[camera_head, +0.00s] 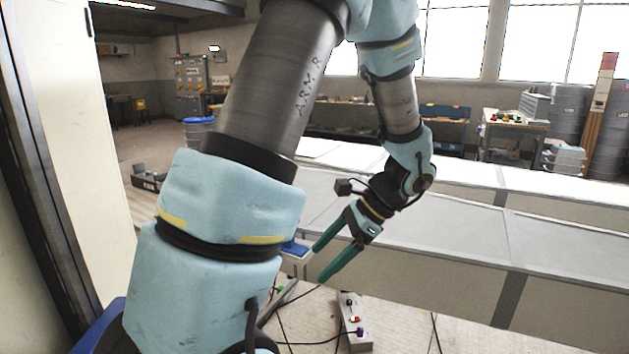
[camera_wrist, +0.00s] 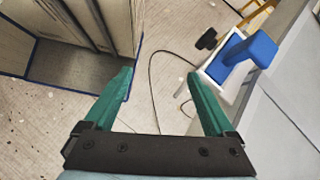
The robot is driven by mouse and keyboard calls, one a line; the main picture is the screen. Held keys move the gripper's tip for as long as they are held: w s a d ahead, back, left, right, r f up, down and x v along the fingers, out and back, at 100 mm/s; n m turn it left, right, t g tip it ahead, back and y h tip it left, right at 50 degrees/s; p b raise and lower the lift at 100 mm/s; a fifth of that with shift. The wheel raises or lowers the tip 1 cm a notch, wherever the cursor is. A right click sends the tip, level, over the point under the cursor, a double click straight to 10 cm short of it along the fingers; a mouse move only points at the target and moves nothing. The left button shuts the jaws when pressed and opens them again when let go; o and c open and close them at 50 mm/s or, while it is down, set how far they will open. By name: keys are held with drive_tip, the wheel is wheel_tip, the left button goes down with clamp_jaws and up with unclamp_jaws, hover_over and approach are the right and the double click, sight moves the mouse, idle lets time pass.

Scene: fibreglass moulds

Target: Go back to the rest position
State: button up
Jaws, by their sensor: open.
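My gripper (camera_head: 318,265) hangs from my arm in front of the long grey bench, its two green fingers pointing down and to the left. In the wrist view my gripper (camera_wrist: 160,82) is open, with its fingers wide apart and only floor and a dark cable between them. Nothing is held. A blue object (camera_wrist: 250,58) sits on a white piece at the bench's end, to the right of the fingers and apart from them. In the head view the blue object (camera_head: 296,248) is partly hidden behind my arm.
The long grey bench (camera_head: 420,235) runs across the right side. A grey box with coloured buttons (camera_head: 354,325) lies on the floor among loose cables. A pale cabinet (camera_wrist: 75,25) stands at the upper left of the wrist view. Open floor (camera_wrist: 165,100) lies below the gripper.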

drive_tip(key=s+a+n+t+h, duration=0.1)
drive_tip(key=s+a+n+h, duration=0.1)
drive_tip(key=a+n+h, duration=0.6)
drive_tip(key=a+n, duration=0.1)
drive_tip(key=n, duration=0.6)
drive_tip(key=shift+r, duration=0.4)
